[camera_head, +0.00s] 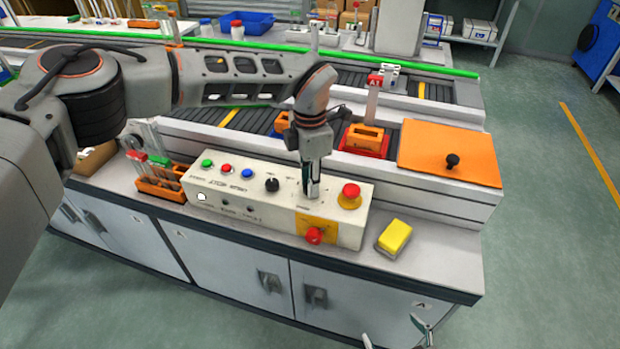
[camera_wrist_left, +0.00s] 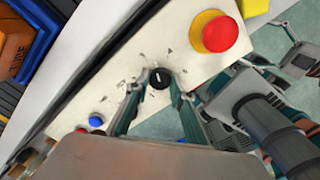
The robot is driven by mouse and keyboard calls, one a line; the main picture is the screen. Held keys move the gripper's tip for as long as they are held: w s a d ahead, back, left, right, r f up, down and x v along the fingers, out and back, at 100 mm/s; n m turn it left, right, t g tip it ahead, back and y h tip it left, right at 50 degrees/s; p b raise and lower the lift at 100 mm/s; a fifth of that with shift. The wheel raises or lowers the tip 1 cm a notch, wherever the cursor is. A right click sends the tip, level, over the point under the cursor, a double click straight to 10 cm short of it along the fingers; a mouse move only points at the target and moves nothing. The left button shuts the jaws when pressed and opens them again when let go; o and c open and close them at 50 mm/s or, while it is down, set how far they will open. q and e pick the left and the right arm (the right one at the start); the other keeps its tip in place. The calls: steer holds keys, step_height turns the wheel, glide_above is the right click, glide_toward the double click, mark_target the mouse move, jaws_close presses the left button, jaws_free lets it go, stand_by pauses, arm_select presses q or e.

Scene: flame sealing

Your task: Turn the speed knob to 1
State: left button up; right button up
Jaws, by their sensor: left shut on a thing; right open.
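The control box (camera_head: 228,193) is a long cream panel on the workbench. My left gripper (camera_head: 311,195) points down onto its top, between a black knob (camera_head: 272,185) and the red emergency button (camera_head: 350,191). In the left wrist view, the black speed knob (camera_wrist_left: 160,78) with a small white mark sits between the two fingers of my left gripper (camera_wrist_left: 157,88), which is shut on it. Faint scale marks surround the knob; their figures are too small to read. The gripper hides this knob in the head view. My right gripper (camera_head: 395,330) is open, partly cut off at the bottom edge.
Green, red and blue buttons (camera_head: 247,173) line the box's left half. A red knob (camera_head: 314,236) is on its front. A yellow block (camera_head: 395,236) lies to the right. A rack of tubes (camera_head: 160,188) stands left. An orange plate (camera_head: 449,150) and conveyor (camera_head: 440,113) lie behind.

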arm_select(q)
steer(key=n, duration=0.2)
steer(key=shift+n+p, duration=0.3)
steer(key=shift+n, duration=0.1)
steer(key=n+p, duration=0.1)
steer(key=n, duration=1.2)
steer(key=shift+n+p, duration=0.3)
steer(key=shift+p, duration=0.1)
steer(key=n, duration=0.8)
steer(key=shift+n, duration=0.4)
steer(key=shift+n+p, duration=0.3)
steer(key=shift+n, duration=1.1)
arm_select(e)
steer(key=shift+w+r, duration=0.25)
steer(key=shift+r, duration=0.75)
steer(key=shift+w+r, duration=0.2)
steer(key=shift+r, duration=0.8)
arm_select(q)
steer(key=o, duration=1.1)
arm_select(e)
steer(key=shift+r, duration=0.15)
